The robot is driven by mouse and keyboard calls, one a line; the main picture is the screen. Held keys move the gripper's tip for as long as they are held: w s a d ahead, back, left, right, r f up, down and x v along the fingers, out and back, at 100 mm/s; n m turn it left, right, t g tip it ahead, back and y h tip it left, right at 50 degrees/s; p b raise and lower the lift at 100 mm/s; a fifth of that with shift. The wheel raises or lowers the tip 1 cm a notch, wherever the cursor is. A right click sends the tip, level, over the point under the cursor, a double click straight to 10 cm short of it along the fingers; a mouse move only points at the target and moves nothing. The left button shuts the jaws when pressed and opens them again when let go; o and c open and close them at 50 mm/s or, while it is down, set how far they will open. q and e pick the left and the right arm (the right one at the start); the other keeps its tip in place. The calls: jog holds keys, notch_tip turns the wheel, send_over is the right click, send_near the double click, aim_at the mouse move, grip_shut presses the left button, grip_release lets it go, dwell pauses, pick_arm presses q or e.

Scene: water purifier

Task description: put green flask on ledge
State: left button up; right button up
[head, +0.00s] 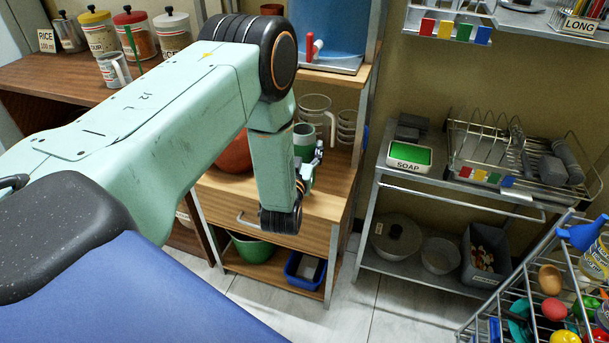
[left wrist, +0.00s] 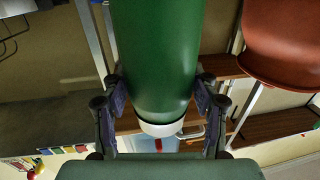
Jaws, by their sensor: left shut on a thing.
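The green flask (head: 304,141) shows in the head view beside a glass jug, partly hidden behind my left arm. In the left wrist view the green flask (left wrist: 158,60) fills the upper middle, with a white rim at its lower end. My left gripper (head: 311,168) is shut on it, one finger on each side of its body. The flask is in front of the wooden unit, above its drawer. I cannot tell from these views which surface is the ledge. My right gripper is not in view.
A glass jug (head: 316,113) and glasses (head: 346,127) stand close behind the flask. A red-brown bowl (head: 234,153) is to its left. The blue water tank (head: 335,28) stands on a wooden shelf (head: 340,76) above. A metal cart (head: 400,175) with a soap tray (head: 409,157) stands at the right.

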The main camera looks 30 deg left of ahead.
pick_arm(q)
jog(key=shift+w+f, duration=0.15)
jog(key=shift+f, duration=0.65)
notch_tip(320, 180, down, 3)
jog(key=shift+b, duration=0.75)
jog(key=shift+f, duration=0.25)
jog(key=o, duration=1.3)
jog(key=shift+f, duration=0.15)
